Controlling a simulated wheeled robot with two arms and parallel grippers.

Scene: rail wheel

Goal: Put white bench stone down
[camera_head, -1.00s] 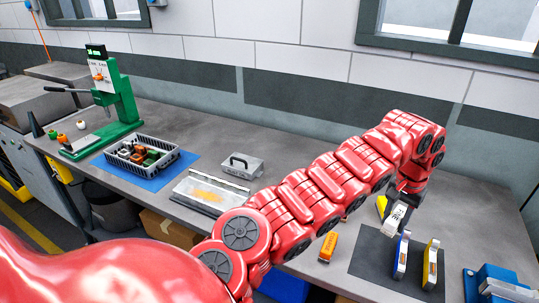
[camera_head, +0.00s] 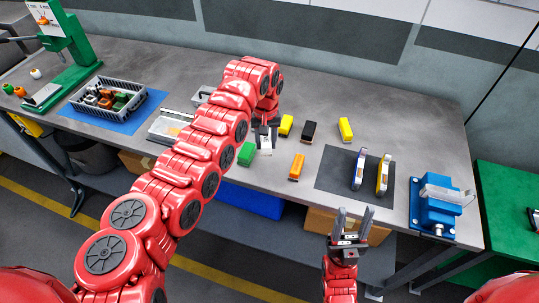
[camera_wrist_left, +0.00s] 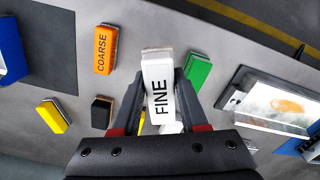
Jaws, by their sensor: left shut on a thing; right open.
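My left gripper (camera_head: 264,138) is shut on the white bench stone (camera_head: 266,148), which is marked FINE in the left wrist view (camera_wrist_left: 158,82). It holds the stone upright at the bench (camera_head: 310,120), between a green block (camera_head: 246,154) and a yellow block (camera_head: 286,125). I cannot tell whether the stone touches the bench top. The fingers hide part of it. My right gripper (camera_head: 353,222) is open and empty, in front of the bench's front edge.
An orange COARSE stone (camera_head: 297,167), a black block (camera_head: 308,132) and another yellow block (camera_head: 345,130) lie nearby. A dark mat (camera_head: 335,177) carries two upright tools. A blue vise (camera_head: 440,205) stands right; a basket (camera_head: 100,108) stands left. Bench behind the blocks is clear.

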